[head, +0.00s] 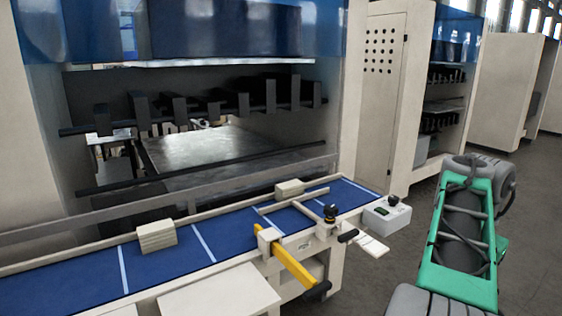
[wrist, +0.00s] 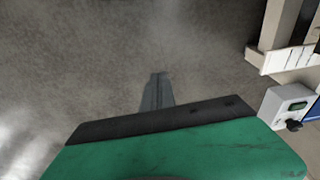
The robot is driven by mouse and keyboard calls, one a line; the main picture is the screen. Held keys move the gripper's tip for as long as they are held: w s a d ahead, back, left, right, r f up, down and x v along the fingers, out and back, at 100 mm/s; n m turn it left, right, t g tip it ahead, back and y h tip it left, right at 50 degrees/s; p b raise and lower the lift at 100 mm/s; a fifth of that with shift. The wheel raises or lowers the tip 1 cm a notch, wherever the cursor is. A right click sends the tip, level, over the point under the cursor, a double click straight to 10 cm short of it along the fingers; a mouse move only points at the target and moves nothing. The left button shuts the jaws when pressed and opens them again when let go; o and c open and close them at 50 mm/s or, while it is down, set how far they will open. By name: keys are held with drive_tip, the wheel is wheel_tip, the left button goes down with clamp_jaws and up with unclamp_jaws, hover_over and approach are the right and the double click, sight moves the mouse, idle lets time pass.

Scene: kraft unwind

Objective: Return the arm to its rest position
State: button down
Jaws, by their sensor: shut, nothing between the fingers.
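My arm (head: 462,240), green and grey with dark cables, stands at the right of the head view, to the right of the conveyor. My gripper (wrist: 157,90) shows in the wrist view as narrow grey fingers beyond a dark bar and green housing. The fingers are together and empty, pointing over bare grey floor. The gripper cannot be made out in the head view.
A conveyor with a blue belt (head: 190,240) carries beige blocks (head: 156,236). A yellow lever (head: 292,267) sticks out at its front. A control box (head: 388,212) sits at its right end, also in the wrist view (wrist: 290,104). Open floor lies right.

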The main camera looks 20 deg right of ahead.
wheel_tip(320, 180, down, 8)
drive_tip(key=n, duration=0.2)
drive_tip(key=w+a+f+n, duration=0.25)
drive_tip(key=a+f, duration=0.35)
drive_tip(key=a, duration=0.3)
drive_tip(key=w+a+n+t, duration=0.1)
drive_tip(key=a+n, duration=0.3)
drive_tip(key=a, duration=0.6)
drive_tip(key=w+a+n+t+y, duration=0.1)
drive_tip(key=w+a+n, duration=0.2)
drive_tip(key=a, duration=0.8)
drive_tip(key=w+a+n+t, duration=0.1)
drive_tip(key=a+n, duration=0.4)
drive_tip(key=a, duration=0.5)
drive_tip(key=shift+w+a+r+t+y, duration=0.3)
drive_tip(key=shift+w+r, duration=0.1)
drive_tip(key=shift+w, duration=0.5)
